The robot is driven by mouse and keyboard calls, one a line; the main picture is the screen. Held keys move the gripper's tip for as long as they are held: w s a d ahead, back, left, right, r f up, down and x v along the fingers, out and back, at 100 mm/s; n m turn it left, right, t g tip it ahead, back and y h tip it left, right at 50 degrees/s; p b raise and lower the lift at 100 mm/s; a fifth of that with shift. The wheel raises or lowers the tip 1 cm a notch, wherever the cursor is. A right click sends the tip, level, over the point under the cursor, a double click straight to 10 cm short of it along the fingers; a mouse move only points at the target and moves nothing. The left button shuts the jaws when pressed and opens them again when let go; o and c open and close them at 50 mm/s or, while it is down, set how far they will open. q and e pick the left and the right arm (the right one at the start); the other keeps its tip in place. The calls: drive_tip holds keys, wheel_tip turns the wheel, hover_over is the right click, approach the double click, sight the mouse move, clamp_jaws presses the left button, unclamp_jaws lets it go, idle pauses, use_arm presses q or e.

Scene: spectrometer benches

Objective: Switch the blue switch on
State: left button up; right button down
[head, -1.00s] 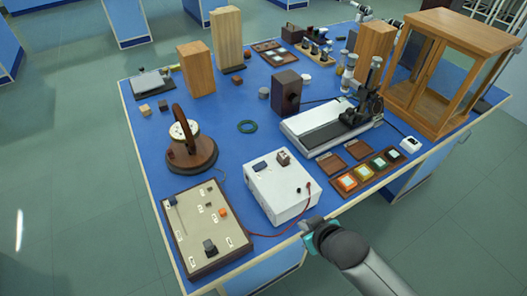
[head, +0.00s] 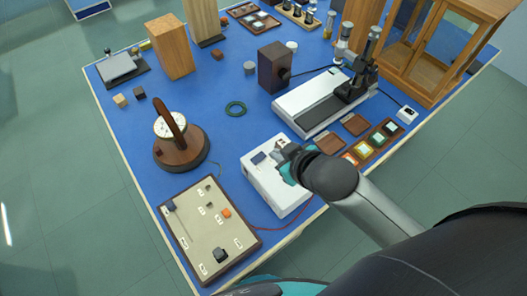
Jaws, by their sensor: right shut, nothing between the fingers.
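A white box (head: 262,184) stands near the front edge of the blue bench. A small dark blue part (head: 258,158) sits on its top, on the left. A beige panel (head: 202,232) in a dark frame lies left of the box. It carries a dark blue part (head: 170,205) at its upper left corner, an orange part (head: 226,213) and a black knob (head: 220,255). I cannot tell which blue part is the switch, or its position. My right gripper (head: 282,150) is shut and empty over the box's back right, hiding part of its top. My left gripper does not show.
A round wooden instrument (head: 180,151) with a white dial stands behind the panel. A white and black microscope-like instrument (head: 312,105) stands behind the box. A tray of coloured squares (head: 372,143) is right of my gripper. A red wire runs along the front.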

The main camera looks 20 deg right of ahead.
drive_tip(key=b, duration=0.2)
hover_over(259, 153)
drive_tip(key=s, duration=0.3)
wheel_tip(259, 153, down, 7)
drive_tip(key=shift+w+f, duration=0.15)
drive_tip(key=shift+f, duration=0.05)
drive_tip(key=shift+d+f, duration=0.25)
drive_tip(key=shift+f, duration=1)
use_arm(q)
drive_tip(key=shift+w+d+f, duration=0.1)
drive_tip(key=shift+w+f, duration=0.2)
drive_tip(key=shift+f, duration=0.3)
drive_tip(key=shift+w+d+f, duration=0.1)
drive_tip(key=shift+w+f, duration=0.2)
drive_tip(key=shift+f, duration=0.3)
use_arm(e)
drive_tip(key=shift+d+f, duration=0.1)
drive_tip(key=shift+f, duration=0.45)
